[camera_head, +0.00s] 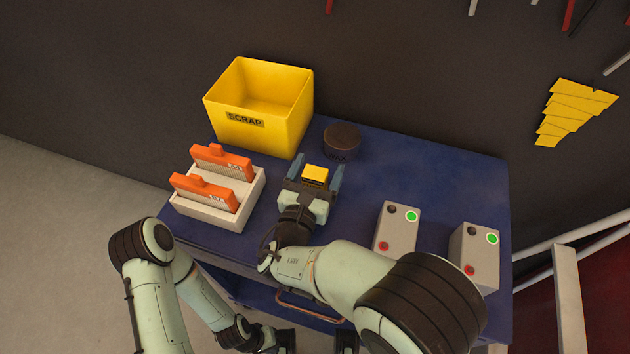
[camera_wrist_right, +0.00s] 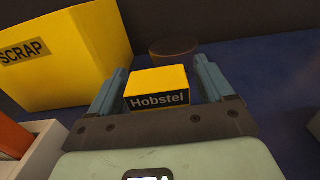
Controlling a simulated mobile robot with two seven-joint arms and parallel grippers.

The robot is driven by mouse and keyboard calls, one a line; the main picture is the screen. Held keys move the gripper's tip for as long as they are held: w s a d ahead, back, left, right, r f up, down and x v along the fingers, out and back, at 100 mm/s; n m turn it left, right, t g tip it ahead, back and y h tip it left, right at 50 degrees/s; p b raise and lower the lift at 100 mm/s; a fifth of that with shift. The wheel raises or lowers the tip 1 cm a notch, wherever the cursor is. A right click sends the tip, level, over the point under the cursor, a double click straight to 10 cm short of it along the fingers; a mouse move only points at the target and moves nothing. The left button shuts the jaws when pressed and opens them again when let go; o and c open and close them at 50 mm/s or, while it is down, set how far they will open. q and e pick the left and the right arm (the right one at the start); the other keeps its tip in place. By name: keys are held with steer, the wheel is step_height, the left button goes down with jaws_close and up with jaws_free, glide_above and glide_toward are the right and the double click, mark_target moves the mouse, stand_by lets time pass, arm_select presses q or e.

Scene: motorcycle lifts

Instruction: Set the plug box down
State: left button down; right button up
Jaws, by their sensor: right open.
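The plug box (camera_head: 315,176) is a small box with a yellow top and a dark front. "Hobstel" is readable on it in the right wrist view (camera_wrist_right: 157,90). It appears to stand upright on the blue bench top (camera_head: 375,178); its underside is hidden by my gripper. My right gripper (camera_head: 313,180) is open, with one blue-grey finger on each side of the box. In the right wrist view (camera_wrist_right: 160,85) a narrow gap shows between the box and each finger. My left gripper (camera_head: 283,342) is low at the bottom edge, in front of the bench, partly cut off.
A yellow SCRAP bin (camera_head: 262,110) stands behind left. A dark round tin (camera_head: 341,141) is just behind the box. A white tray (camera_head: 222,217) with orange-topped items is left. Two grey button boxes (camera_head: 397,229) (camera_head: 474,255) stand right. The back right of the bench is clear.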

steer(key=c, duration=1.2)
steer(key=shift+c, duration=0.5)
steer(key=shift+r, duration=0.15)
